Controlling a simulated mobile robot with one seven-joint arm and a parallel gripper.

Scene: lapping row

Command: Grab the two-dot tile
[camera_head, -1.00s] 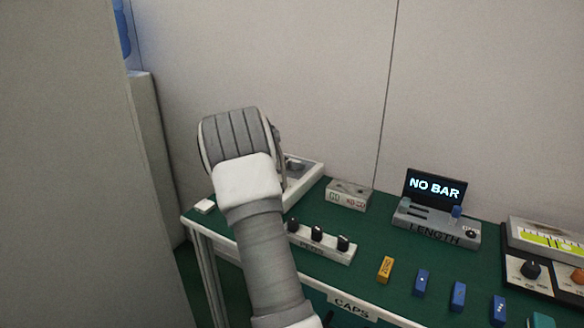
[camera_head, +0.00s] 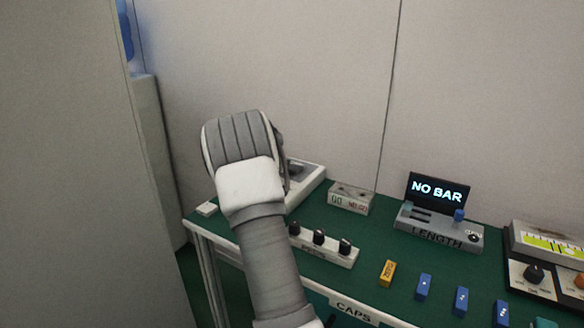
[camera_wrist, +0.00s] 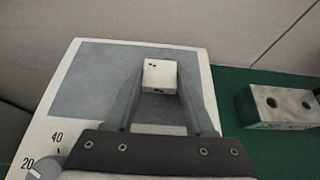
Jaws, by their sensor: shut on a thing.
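A small white tile (camera_wrist: 160,76) with two dark dots on its top sits between the fingers of my gripper (camera_wrist: 159,84) in the wrist view. The fingers are shut on its sides. The tile is over the grey top plate (camera_wrist: 98,72) of a white device marked 20 and 40; I cannot tell whether it touches the plate. In the head view my wrist hides the gripper and the held tile. Another small white tile (camera_head: 206,208) lies at the table's left corner, its marks too small to read.
A block with two holes (camera_wrist: 283,106) stands right of the device. On the green table (camera_head: 330,216) are a rack of black-knobbed pegs (camera_head: 322,248), a LENGTH gauge (camera_head: 438,229) reading NO BAR, a yellow block (camera_head: 387,273) and several blue blocks. The wall is close behind.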

